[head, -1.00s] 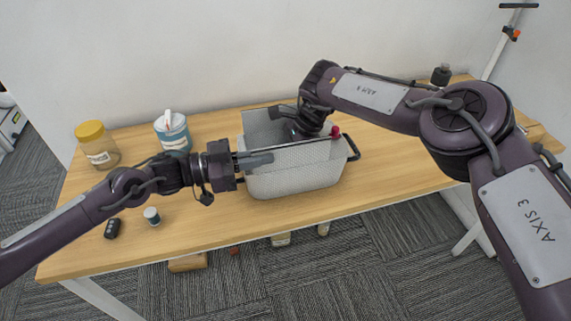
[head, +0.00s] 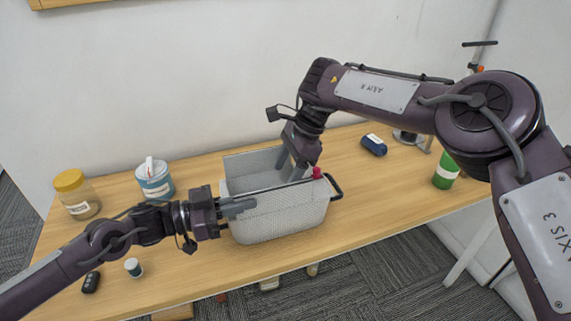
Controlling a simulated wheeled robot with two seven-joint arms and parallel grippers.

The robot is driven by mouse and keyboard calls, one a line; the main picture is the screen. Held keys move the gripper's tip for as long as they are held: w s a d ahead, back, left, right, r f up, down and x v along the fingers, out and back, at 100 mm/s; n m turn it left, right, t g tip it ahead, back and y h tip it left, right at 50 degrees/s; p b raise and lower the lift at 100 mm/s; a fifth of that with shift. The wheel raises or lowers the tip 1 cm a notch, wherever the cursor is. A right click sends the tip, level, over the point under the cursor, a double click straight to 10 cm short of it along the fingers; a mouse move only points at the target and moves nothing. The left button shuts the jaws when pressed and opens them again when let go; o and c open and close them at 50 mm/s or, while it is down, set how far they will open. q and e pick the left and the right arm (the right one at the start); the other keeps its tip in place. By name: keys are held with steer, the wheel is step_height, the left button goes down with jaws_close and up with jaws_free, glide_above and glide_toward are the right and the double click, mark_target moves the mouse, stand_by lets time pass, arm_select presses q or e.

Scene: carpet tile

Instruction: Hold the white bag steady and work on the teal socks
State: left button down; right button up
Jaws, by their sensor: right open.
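The white bag (head: 280,218) stands upright and open-topped on the table, with a dark handle at its right end. My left gripper (head: 240,207) is shut on the bag's front rim near its left corner. My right gripper (head: 295,170) is open above the bag, its fingers pointing down into the opening with nothing seen between them. No teal socks can be made out. The front wall hides most of the bag's inside.
A yellow-lidded jar (head: 76,193) and a blue-white canister (head: 155,180) stand at left. A small bottle (head: 133,267) and black fob (head: 91,282) lie in front. A navy can (head: 374,145) and green container (head: 446,171) are at right.

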arm_select(q)
steer(key=c, duration=1.5)
jaws_free()
steer(key=shift+c, duration=0.2)
